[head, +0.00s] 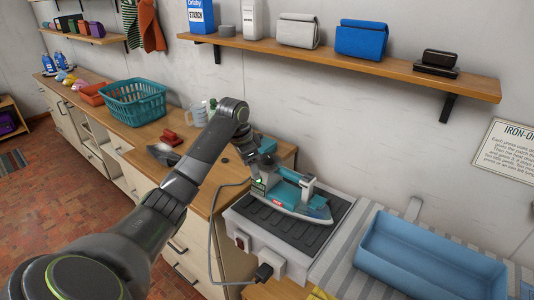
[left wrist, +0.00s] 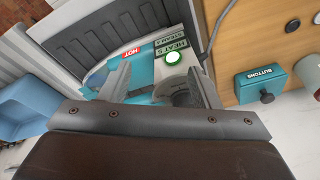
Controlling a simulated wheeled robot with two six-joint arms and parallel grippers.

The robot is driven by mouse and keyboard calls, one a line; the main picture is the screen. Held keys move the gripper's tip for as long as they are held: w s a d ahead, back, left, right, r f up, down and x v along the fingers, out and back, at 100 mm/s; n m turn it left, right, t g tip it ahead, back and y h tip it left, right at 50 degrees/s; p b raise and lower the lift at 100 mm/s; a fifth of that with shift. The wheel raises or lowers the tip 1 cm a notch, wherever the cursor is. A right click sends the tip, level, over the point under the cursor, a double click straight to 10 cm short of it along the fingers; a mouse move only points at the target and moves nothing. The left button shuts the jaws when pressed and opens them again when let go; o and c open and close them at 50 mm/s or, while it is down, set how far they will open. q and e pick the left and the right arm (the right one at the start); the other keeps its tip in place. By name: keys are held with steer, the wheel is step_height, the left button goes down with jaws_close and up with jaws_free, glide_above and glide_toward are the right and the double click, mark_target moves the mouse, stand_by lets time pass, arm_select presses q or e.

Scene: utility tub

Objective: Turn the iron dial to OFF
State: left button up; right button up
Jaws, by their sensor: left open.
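The teal and white iron (head: 302,196) rests on a dark ribbed pad (head: 265,219) on top of a grey box. My left gripper (head: 264,164) is at the iron's back end, pointing down. In the left wrist view the gripper (left wrist: 157,68) is open, its two fingers spread above the iron (left wrist: 145,80). There the iron shows a red HOT label (left wrist: 130,52), a HEAT & STEAM label (left wrist: 172,43) and a lit white-green round light (left wrist: 173,57). A dark grey round part, perhaps the dial (left wrist: 184,94), is partly hidden by the finger on the right. Its setting cannot be read.
A grey cord runs beside the grey box, which has a red switch (head: 240,240) and a black plug (head: 264,272). A blue tray (head: 430,262) lies to the right. A teal BUTTONS box (left wrist: 262,86) stands near the gripper. A wooden shelf (head: 340,62) runs above.

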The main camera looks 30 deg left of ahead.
arm_select(q)
steer(key=w+a+r+t+h, duration=0.1)
steer(key=w+a+r, duration=0.1)
steer(key=r, duration=0.6)
steer(key=w+a+r+h, duration=0.1)
steer(key=a+r, duration=0.1)
steer(key=r, duration=0.5)
steer(key=p, duration=0.4)
glide_toward(267, 155)
steer(key=x, duration=0.7)
steer(key=shift+s+d, duration=0.1)
steer(key=shift+d, duration=0.05)
steer(key=shift+x, duration=0.9)
steer(key=shift+c, duration=0.4)
